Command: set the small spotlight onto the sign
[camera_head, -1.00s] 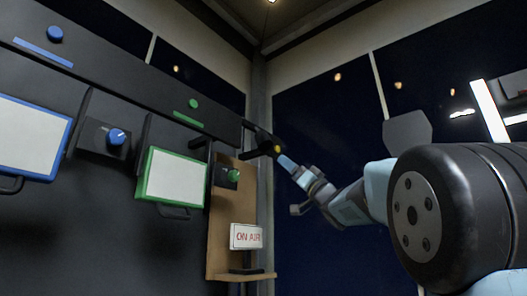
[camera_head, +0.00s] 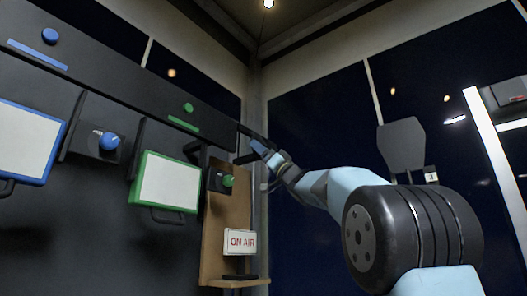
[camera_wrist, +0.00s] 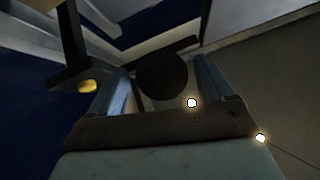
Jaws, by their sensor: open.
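The white ON AIR sign (camera_head: 240,242) with red letters stands upright on a small wooden shelf in the head view. My gripper (camera_head: 262,148) is up at the end of the dark rail, above the sign and slightly right of it. In the wrist view my gripper (camera_wrist: 165,88) is open, with a dark round piece (camera_wrist: 162,75) between its two blue fingers. That piece looks like the small spotlight, but I cannot tell whether the fingers touch it. A yellow knob (camera_wrist: 87,86) on a black bracket lies just left of the fingers. The head view mostly hides this spot.
The wooden shelf (camera_head: 226,283) has a backboard behind the sign. A green-framed panel (camera_head: 168,182), a box with a green knob (camera_head: 227,181) and a box with a blue knob (camera_head: 109,141) are left of my gripper. The dark rail (camera_head: 120,92) runs above them.

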